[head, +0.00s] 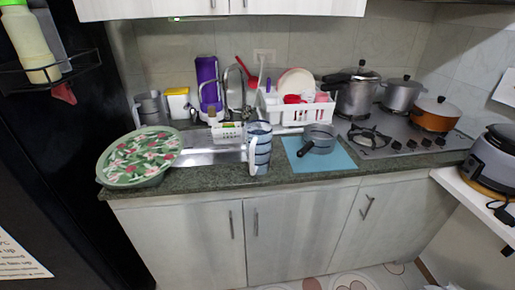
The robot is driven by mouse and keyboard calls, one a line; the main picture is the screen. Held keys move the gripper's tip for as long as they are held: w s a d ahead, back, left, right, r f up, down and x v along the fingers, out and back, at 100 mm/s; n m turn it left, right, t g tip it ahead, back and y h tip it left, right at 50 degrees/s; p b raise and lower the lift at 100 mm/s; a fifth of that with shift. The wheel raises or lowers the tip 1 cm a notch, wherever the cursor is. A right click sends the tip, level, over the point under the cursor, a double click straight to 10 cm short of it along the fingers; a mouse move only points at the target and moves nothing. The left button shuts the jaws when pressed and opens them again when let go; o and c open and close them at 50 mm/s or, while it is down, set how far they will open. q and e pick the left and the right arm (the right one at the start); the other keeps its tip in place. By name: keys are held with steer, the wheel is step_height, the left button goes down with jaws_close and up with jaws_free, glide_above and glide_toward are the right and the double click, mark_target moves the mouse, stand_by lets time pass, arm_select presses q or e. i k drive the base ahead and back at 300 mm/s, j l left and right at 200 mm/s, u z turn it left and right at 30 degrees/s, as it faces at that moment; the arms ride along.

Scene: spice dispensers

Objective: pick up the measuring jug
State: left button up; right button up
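A tall vessel (259,152) with blue-grey bands and a pale handle on its left stands upright at the counter's front edge, in front of the sink. It looks like the measuring jug, but I cannot make out any markings. A grey metallic vessel (151,107) with a handle on its left stands further back at the left; I cannot tell whether it is a jug or a mug. Neither of my grippers shows in the head view, and nothing is seen touching either vessel.
A green floral tray (140,158) is left of the sink (205,157). A small pot (319,137) on a blue mat (340,160) is just right of the banded vessel. A white dish rack (295,113) stands behind. Pots crowd the stove (385,146). The floor in front looks clear.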

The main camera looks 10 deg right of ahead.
mark_target(257, 153)
steer(key=i+l, duration=0.15)
steer(key=l, duration=0.2)
steer(key=i+l, duration=0.1)
steer(key=l, duration=0.25)
steer(key=i+l, duration=0.15)
steer(key=l, duration=0.2)
steer(key=i+l, duration=0.1)
steer(key=l, duration=0.25)
steer(key=i+l, duration=0.15)
steer(key=l, duration=0.25)
